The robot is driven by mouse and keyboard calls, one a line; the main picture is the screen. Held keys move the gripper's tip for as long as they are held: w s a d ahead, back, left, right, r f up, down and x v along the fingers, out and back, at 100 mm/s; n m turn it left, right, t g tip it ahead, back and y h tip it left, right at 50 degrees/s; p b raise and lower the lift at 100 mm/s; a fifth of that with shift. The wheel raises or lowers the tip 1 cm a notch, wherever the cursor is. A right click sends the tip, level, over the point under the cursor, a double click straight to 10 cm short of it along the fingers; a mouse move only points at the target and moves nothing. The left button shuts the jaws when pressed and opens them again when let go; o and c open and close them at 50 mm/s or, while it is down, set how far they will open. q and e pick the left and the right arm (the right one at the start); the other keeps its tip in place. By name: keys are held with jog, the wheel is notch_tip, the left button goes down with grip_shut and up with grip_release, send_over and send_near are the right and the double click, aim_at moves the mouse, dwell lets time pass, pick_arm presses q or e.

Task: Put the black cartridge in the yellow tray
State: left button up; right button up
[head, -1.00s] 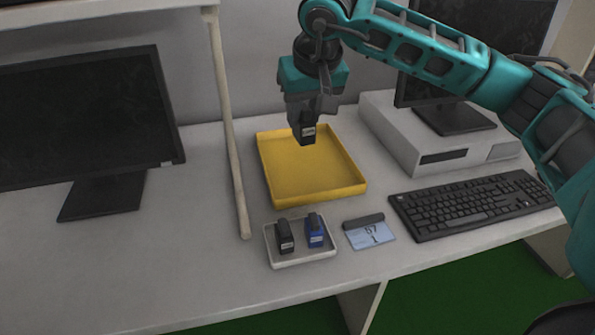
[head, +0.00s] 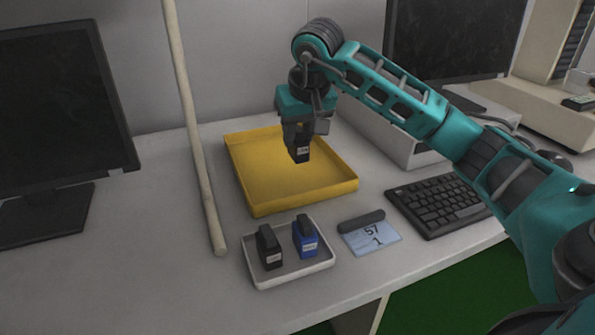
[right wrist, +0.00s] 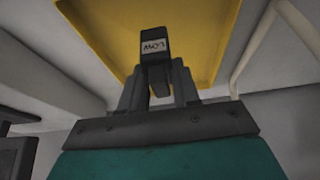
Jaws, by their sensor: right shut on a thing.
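The yellow tray (head: 270,195) lies on the desk in the middle of the head view, empty inside as far as I see. My right gripper (head: 300,138) is above the tray, shut on a black cartridge (head: 299,154) that hangs down from the fingers. The exact gap between cartridge and tray floor is hard to tell. My left gripper is not in view.
A small white tray (head: 292,274) in front holds another black cartridge (head: 268,247) and a blue one (head: 305,237).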

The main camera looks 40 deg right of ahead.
aim_at(300, 140)
notch_tip(300, 140, down, 3)
jog(key=shift+r, duration=0.1)
jog(key=shift+f+b, duration=0.35)
jog(key=shift+f, duration=0.15)
notch_tip(300, 140, down, 4)
jog(key=shift+r+b, duration=0.25)
jog(key=shift+b, duration=0.25)
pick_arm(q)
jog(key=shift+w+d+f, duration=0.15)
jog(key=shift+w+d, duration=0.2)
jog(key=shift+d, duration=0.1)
pick_arm(e)
jog(key=shift+f, duration=0.1)
